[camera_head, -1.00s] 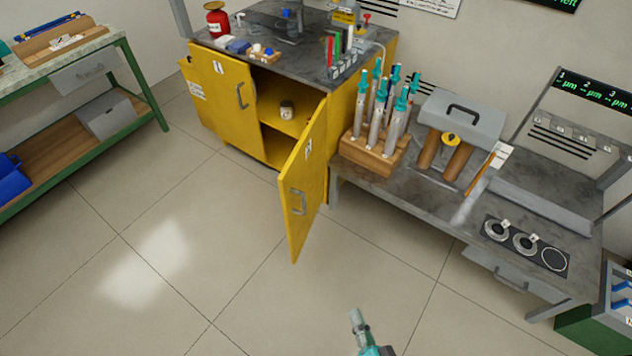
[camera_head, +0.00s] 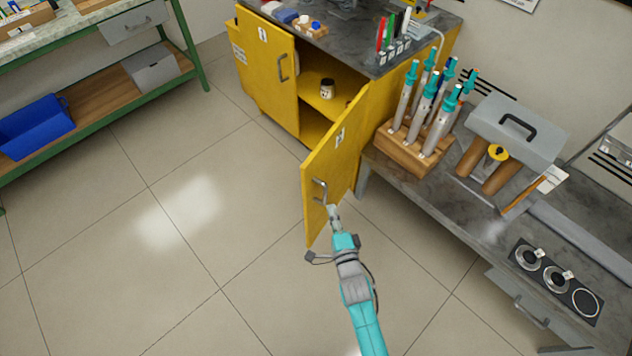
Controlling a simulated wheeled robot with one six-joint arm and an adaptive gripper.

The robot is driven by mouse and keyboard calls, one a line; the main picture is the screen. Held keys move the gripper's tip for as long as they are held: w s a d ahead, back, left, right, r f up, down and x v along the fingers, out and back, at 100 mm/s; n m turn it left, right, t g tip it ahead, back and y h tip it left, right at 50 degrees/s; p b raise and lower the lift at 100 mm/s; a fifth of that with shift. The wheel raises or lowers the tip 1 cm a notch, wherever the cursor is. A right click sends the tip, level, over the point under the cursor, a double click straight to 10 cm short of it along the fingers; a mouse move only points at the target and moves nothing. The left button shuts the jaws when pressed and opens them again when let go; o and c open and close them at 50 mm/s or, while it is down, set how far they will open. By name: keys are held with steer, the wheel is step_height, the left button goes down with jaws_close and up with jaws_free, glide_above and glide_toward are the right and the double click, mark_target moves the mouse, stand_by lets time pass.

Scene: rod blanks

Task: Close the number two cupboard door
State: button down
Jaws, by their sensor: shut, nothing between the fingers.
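The yellow cupboard (camera_head: 268,97) stands at the upper middle of the head view. Its right door (camera_head: 338,150), with a small white label that looks like a 2, hangs wide open and swings out toward me. A grey bar handle (camera_head: 320,191) is on the door's outer face. My gripper (camera_head: 332,210) is shut and holds nothing. It is in front of that outer face, just below the handle. I cannot tell whether it touches the door. The left door (camera_head: 262,66), marked 1, looks shut or nearly so.
A grey bench (camera_head: 425,205) to the right carries a wooden block (camera_head: 408,152) with several teal-topped tools. A green-framed bench (camera_head: 193,60) is at left. The tiled floor between is clear.

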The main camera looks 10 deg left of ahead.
glide_toward(311, 174)
steer(key=w, duration=0.5)
steer(key=shift+w+a, duration=0.2)
steer(key=shift+a, duration=0.35)
steer(key=shift+w+a, duration=0.2)
steer(key=shift+a, duration=0.4)
